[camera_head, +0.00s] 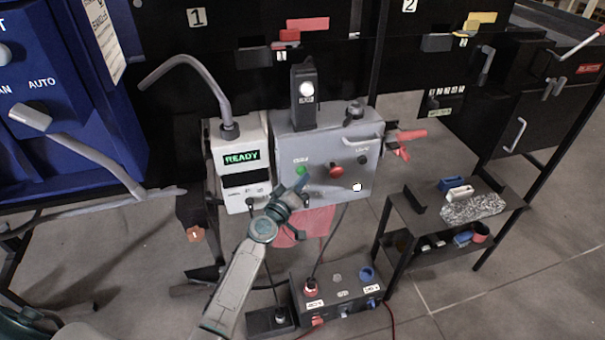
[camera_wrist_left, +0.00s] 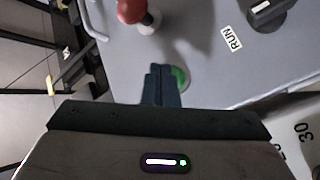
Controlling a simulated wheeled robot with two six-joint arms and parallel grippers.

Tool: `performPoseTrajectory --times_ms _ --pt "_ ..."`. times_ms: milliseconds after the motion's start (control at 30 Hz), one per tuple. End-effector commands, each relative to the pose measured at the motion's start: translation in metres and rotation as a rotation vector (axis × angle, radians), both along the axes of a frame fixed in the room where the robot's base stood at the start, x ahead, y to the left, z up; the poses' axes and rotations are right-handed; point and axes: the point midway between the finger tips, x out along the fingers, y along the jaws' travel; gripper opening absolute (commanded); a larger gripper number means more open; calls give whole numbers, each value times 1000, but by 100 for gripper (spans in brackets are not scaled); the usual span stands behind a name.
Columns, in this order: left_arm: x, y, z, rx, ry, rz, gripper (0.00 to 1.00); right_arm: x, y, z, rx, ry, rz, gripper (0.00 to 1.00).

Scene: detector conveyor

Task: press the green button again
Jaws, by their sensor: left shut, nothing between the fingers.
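The green button (camera_head: 301,171) is on the front of a grey control box (camera_head: 318,143), at its lower left. In the left wrist view the green button (camera_wrist_left: 181,76) shows partly behind my shut fingers. My left gripper (camera_head: 299,184) is shut and empty, with its fingertips just below the button in the head view. In the left wrist view the left gripper's tips (camera_wrist_left: 162,70) overlap the button's left side. I cannot tell whether they touch it. My right gripper is not in view.
A red button (camera_head: 336,171) sits right of the green one. A white unit (camera_head: 231,133) reading READY stands left of the box. Below are a dark floor box (camera_head: 341,290) with cables and a small shelf (camera_head: 410,215) at right. A bent grey pipe (camera_head: 205,75) rises above the white unit.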

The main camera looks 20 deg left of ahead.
Motion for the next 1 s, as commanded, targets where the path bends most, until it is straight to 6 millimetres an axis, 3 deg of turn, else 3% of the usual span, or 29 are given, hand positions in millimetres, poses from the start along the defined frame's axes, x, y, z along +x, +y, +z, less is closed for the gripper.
performPoseTrajectory --times_ms 1000 --pt "8 6 0 2 0 0 0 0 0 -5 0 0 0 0"
